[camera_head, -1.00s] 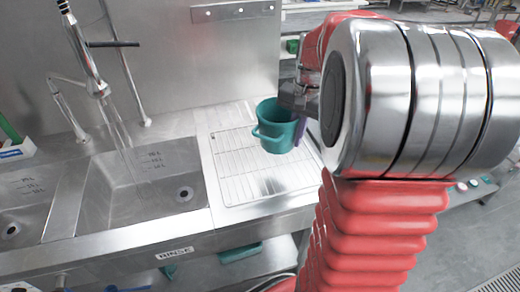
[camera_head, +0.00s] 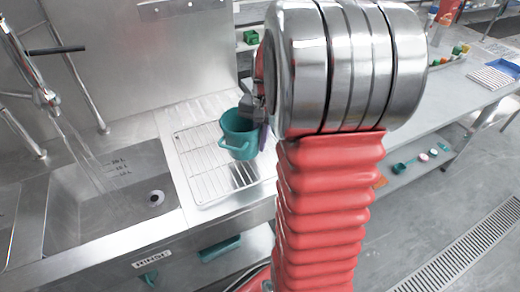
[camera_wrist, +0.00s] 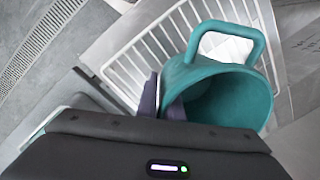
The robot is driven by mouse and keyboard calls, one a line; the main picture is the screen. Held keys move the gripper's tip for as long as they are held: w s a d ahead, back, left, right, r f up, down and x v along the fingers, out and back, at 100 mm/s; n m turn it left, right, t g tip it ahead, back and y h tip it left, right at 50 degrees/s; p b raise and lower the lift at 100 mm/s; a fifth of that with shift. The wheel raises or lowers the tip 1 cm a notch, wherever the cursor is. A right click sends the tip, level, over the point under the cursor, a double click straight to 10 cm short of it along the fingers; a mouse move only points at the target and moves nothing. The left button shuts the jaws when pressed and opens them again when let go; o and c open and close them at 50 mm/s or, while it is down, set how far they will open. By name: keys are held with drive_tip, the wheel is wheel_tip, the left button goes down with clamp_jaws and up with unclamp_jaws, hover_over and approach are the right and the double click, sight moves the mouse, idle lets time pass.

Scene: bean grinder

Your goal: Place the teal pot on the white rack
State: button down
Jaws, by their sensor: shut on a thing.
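The teal pot (camera_head: 240,143) is a cup-shaped vessel with a side handle, roughly upright with its open top showing. My gripper (camera_head: 262,132) is at its right side, partly hidden behind my arm. In the wrist view, purple-grey fingers (camera_wrist: 163,100) are shut on the rim wall of the pot (camera_wrist: 228,92), with the handle on the far side. The white rack (camera_head: 195,160) is a wire grid on the steel counter. It also shows behind the pot in the wrist view (camera_wrist: 143,52). The pot is over the rack's right part; any gap below it is unclear.
A sink basin (camera_head: 105,200) with running water and a faucet (camera_head: 45,97) is left of the rack. A steel wall (camera_head: 180,55) stands behind. A grey side table (camera_head: 440,90) is at the right. A small green object (camera_head: 250,37) lies behind my arm.

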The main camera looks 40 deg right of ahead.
sight(243, 135)
drive_tip(key=shift+f, duration=1.8)
drive_tip(key=c, duration=1.9)
unclamp_jaws()
drive_tip(key=shift+f, duration=0.1)
wheel_tip(243, 135, up, 12)
drive_tip(key=s, duration=0.1)
drive_tip(key=shift+d, duration=0.3)
